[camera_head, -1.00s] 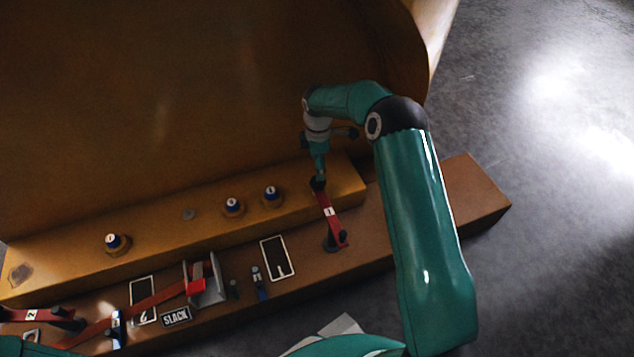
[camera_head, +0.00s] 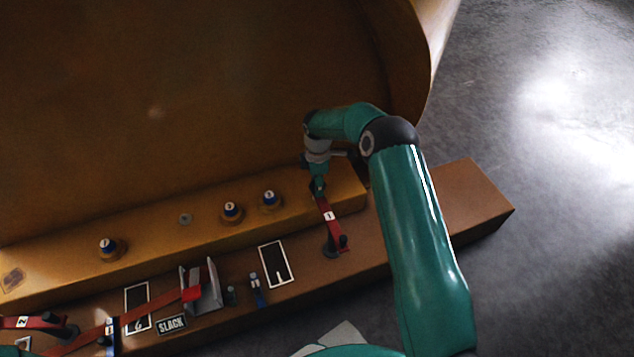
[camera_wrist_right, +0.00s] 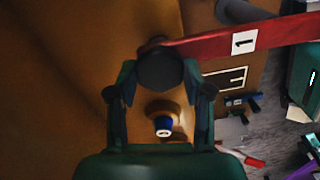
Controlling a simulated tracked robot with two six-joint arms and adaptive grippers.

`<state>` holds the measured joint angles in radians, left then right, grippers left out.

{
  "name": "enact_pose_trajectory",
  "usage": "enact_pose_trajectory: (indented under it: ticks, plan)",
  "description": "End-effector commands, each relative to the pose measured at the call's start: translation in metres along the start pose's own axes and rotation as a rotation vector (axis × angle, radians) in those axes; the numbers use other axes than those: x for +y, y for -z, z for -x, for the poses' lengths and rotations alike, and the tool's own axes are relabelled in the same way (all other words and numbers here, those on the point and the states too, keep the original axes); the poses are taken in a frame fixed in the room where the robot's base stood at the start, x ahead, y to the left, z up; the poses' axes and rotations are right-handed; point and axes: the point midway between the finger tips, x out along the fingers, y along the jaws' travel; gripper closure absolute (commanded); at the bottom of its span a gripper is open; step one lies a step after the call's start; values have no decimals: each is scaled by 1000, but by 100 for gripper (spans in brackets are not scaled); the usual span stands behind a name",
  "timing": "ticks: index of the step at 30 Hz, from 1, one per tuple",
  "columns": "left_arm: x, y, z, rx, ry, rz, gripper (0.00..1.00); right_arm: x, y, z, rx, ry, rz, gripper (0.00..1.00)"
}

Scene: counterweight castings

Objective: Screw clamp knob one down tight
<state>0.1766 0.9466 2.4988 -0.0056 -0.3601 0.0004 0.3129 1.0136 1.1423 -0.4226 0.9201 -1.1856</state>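Clamp bar one (camera_head: 329,217) is red with a white tag marked 1 and runs from the casting ledge to the lower beam; it also crosses the top right of the right wrist view (camera_wrist_right: 243,42). Its dark round clamp knob (camera_wrist_right: 160,69) is at the ledge end. My right gripper (camera_head: 318,187) reaches down over that end from above. In the right wrist view its two fingers (camera_wrist_right: 159,75) stand one on each side of the knob, with what looks like a narrow gap. The knob is mostly hidden in the head view. My left gripper is out of view.
Several blue-capped, numbered studs (camera_head: 269,200) stand along the ledge (camera_head: 160,233). Clamp bar two (camera_head: 35,322), a grey bracket (camera_head: 210,290) and a SLACK plate (camera_head: 171,325) lie along the lower beam to the left. The large brown casting (camera_head: 200,90) rises behind.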

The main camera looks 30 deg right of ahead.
Motion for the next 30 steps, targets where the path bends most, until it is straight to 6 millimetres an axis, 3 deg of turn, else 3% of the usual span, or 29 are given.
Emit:
enact_pose_trajectory:
  ticks: [1, 5, 17, 30]
  plan:
    - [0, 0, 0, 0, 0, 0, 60, 0, 0, 0, 0, -2, 0, 66]
    - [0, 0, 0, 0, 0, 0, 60, 0, 1, 0, 0, -2, 1, 85]
    - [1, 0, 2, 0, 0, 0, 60, 1, 1, 1, 1, -3, -68, 85]
    - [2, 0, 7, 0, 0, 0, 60, 2, 1, 1, 2, -5, -402, 85]
